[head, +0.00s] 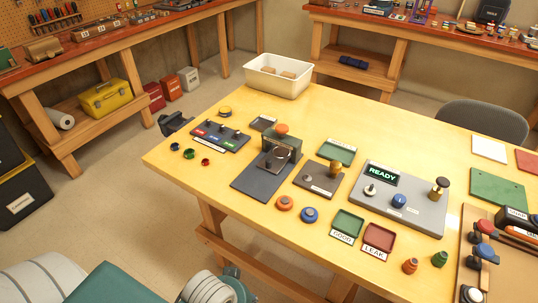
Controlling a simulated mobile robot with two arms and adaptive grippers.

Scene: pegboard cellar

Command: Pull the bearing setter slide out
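What looks like the bearing setter (287,148) stands near the middle of the yellow table in the head view. It has a dark upright housing with an orange knob (282,129) on top and a long dark base plate (258,184) reaching toward the front left. A grey block, seemingly the slide (277,159), sits at the housing's front with a small round piece on it. How far the slide is in or out cannot be told clearly. Neither gripper is in view; only parts of my own body show at the bottom left.
Left of the setter is a dark rack (219,136) with coloured labels. Right are a brown fixture (318,180), a grey READY station (425,214) and green GOOD (347,224) and red LEAK (379,237) trays. Orange (284,203) and blue (309,215) knobs lie in front.

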